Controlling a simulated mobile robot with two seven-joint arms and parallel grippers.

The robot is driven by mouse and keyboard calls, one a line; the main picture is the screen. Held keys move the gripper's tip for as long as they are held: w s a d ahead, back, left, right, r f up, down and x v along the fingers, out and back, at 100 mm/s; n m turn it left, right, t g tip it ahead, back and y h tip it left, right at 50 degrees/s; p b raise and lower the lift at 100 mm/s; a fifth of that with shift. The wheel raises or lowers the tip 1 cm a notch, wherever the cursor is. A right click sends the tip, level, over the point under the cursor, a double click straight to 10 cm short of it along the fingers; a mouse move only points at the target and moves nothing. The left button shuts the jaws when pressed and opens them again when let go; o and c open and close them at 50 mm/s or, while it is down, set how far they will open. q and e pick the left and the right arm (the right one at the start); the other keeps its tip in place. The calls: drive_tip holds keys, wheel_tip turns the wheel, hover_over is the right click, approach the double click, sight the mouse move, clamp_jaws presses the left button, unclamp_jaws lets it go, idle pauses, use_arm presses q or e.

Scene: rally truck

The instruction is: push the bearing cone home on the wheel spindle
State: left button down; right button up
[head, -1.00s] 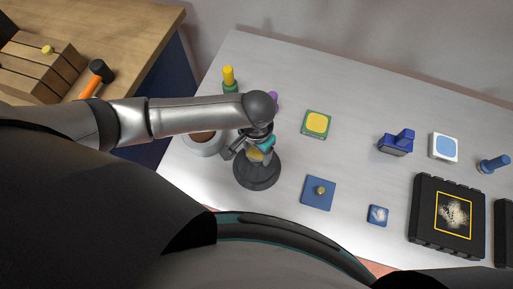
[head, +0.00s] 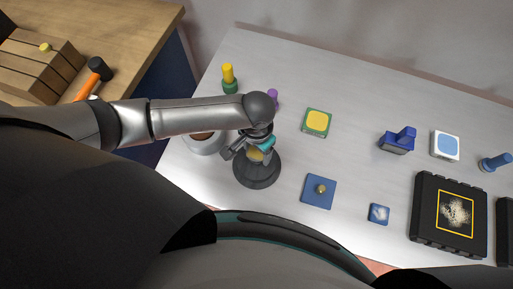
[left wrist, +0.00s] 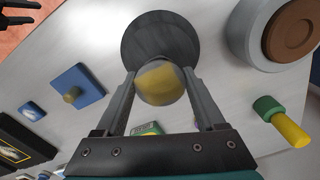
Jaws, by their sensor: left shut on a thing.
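My left gripper (head: 253,150) is over the dark round base (head: 258,177) on the table. In the left wrist view its two fingers (left wrist: 161,88) are shut on a rounded, brass-yellow piece (left wrist: 160,84), which I take to be the bearing cone. The yellow piece (head: 256,155) shows only partly in the head view. It stands over the dark base (left wrist: 160,36); the spindle itself is hidden, so I cannot tell how far the cone is seated. Two dark fingers of what looks like my right gripper (left wrist: 18,14) stand apart in the top left corner of the left wrist view.
A grey pot with a brown inside (head: 203,144) stands close left of the base. A green and yellow peg (head: 229,78) and a purple piece (head: 272,97) are behind. A blue plate with a brass knob (head: 318,192) lies to the right; the table between is clear.

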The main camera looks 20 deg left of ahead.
sight(256, 155)
use_arm(q)
drive_tip(key=shift+f+b, duration=1.15)
drive_tip(key=shift+f, duration=0.9)
unclamp_jaws()
drive_tip(key=shift+r, duration=0.1)
wheel_tip(256, 155, up, 15)
drive_tip(key=p, duration=0.3)
